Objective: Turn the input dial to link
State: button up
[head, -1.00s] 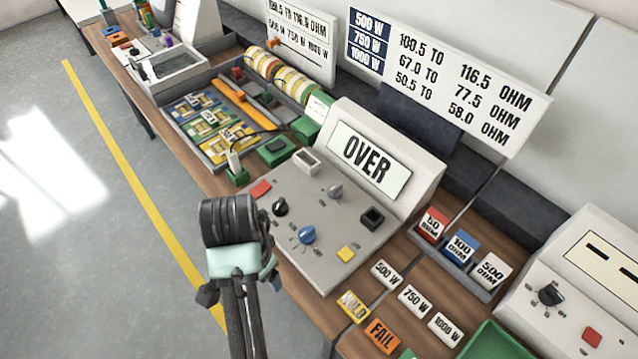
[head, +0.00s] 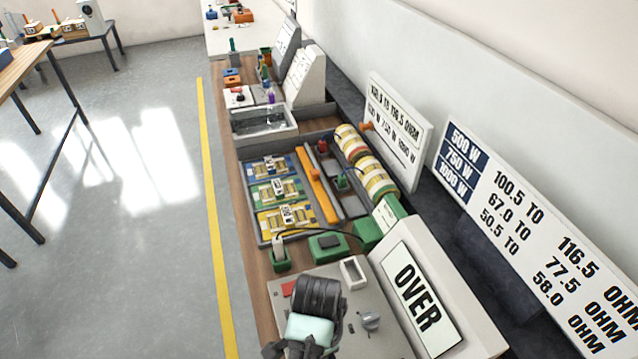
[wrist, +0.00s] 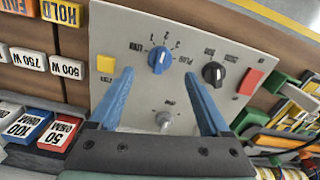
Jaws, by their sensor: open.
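The blue dial (wrist: 160,60) sits on the grey panel (wrist: 110,40) in the wrist view, with small printed marks around it; one at its left appears to read LINK. Its white mark points away from LINK, roughly toward the numbers at the top. My gripper (wrist: 158,80) is open, its two blue fingers spread over the panel to either side of the dial's near side. Nothing is between them. I cannot tell their height above the panel. In the head view my gripper (head: 308,325) hides the blue dial, and its fingertips are not visible.
A black dial (wrist: 213,72), a red button (wrist: 249,82), a yellow button (wrist: 105,63) and a grey knob (wrist: 165,120) share the panel. The display (head: 423,300) reads OVER. Resistor blocks (wrist: 25,122) and label tiles (wrist: 67,67) lie beside the panel.

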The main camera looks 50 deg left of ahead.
notch_tip(320, 180, down, 7)
jog(key=shift+w+f, duration=0.1)
jog(key=shift+w, duration=0.05)
grip_shut()
dwell(0.5)
